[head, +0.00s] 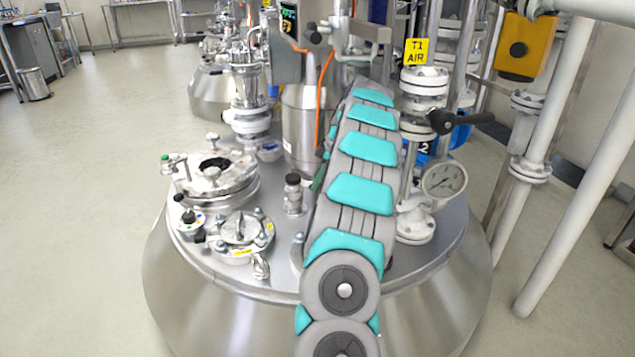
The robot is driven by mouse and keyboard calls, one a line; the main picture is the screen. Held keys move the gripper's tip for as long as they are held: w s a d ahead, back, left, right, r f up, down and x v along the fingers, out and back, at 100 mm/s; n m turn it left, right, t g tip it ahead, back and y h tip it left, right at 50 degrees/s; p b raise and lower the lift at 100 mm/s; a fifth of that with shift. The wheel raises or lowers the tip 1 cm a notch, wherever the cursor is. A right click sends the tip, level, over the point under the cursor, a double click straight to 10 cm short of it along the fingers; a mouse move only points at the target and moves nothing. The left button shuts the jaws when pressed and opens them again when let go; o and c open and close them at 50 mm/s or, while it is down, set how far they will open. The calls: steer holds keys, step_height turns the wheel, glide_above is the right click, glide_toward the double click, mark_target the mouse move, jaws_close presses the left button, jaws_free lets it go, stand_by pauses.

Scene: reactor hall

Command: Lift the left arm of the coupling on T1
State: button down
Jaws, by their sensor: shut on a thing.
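The yellow T1 AIR sign (417,51) hangs on the flanged pipe at the right of the steel vessel lid (275,262). My arm runs up across the middle of the head view and covers the centre of the lid. My gripper is hidden behind my own arm, so its fingers and what they touch do not show. I cannot make out the coupling or its left arm; the part of the lid behind my arm is hidden. A small grey curved part (297,249) shows just left of my arm, but I cannot tell what it belongs to.
A black-capped fitting (293,194) stands close left of my arm. A round hatch (214,172) and a sight glass (242,231) lie farther left. A pressure gauge (444,181) and a black-handled valve (445,121) stand at right. Open floor lies left.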

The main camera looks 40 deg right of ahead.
steer(key=c, duration=0.7)
jaws_free()
steer(key=shift+d+r, duration=0.1)
steer(key=p+v, duration=0.1)
steer(key=v, duration=0.6)
steer(key=shift+s+r, duration=0.2)
steer(key=shift+r, duration=0.1)
